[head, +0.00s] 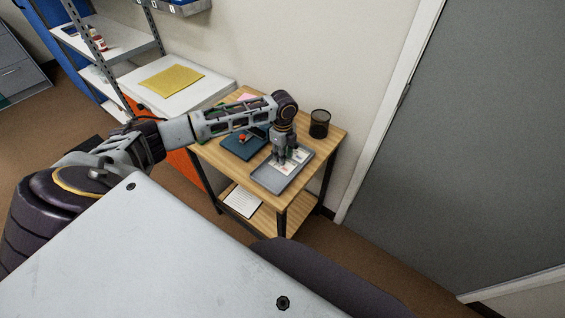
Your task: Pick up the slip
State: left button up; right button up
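A white slip with small coloured marks (283,169) lies in the grey tray (267,181) on the small wooden table. My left gripper (281,159) points down over the tray, with its fingertips at the far part of the slip. The gripper hides some of the slip. From here I cannot tell whether the fingers touch it or how far apart they are. My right gripper is out of view.
A dark blue flat item (242,149) lies left of the tray, with a small red thing (242,137) on it. A black mesh cup (319,124) stands at the table's back right. A white sheet (242,201) lies on the lower shelf. A wall stands behind.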

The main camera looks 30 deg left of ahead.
pick_arm(q)
jog(key=c, duration=0.6)
jog(key=shift+o, duration=0.2)
notch_tip(320, 180, up, 10)
dwell(0.8)
